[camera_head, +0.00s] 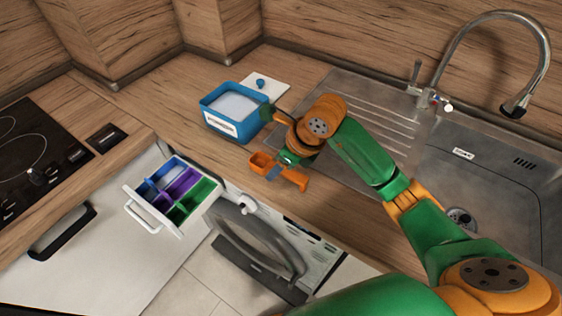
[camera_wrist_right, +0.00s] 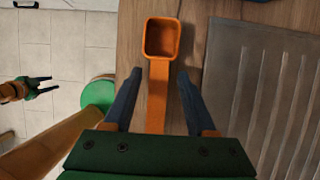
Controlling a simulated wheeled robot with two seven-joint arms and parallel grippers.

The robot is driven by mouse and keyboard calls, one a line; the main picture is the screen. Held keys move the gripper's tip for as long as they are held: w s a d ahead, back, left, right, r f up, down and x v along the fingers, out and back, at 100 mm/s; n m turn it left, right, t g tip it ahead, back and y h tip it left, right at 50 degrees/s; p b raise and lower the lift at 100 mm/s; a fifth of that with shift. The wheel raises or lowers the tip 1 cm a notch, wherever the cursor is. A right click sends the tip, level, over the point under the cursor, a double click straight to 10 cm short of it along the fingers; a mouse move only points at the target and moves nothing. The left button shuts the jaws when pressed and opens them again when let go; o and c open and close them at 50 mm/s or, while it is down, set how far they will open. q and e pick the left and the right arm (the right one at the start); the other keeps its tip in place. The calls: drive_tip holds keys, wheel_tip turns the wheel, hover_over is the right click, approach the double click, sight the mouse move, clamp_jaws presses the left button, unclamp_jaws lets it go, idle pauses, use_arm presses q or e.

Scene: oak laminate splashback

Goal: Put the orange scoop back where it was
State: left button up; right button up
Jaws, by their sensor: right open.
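The orange scoop (camera_head: 262,161) lies on the wooden worktop near its front edge, in front of the blue tub (camera_head: 232,112). In the right wrist view the scoop (camera_wrist_right: 158,88) has its square bowl away from me and its handle toward my palm. My right gripper (camera_wrist_right: 154,88) is open, with one finger on each side of the handle and gaps to both. It also shows over the scoop in the head view (camera_head: 281,172). The open blue tub holds white powder and has a label. My left gripper (camera_wrist_right: 45,83) shows small in the wrist view, fingers apart and empty.
A white lid with a blue knob (camera_head: 261,84) lies behind the tub. The steel sink (camera_head: 490,170) and drainer are at right. An open drawer (camera_head: 155,230) with coloured dividers and a washing machine (camera_head: 262,240) are below the front edge. A dark hob (camera_head: 35,150) is at left.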

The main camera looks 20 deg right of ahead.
drive_tip(key=v, duration=1.2)
drive_tip(key=shift+r, duration=0.15)
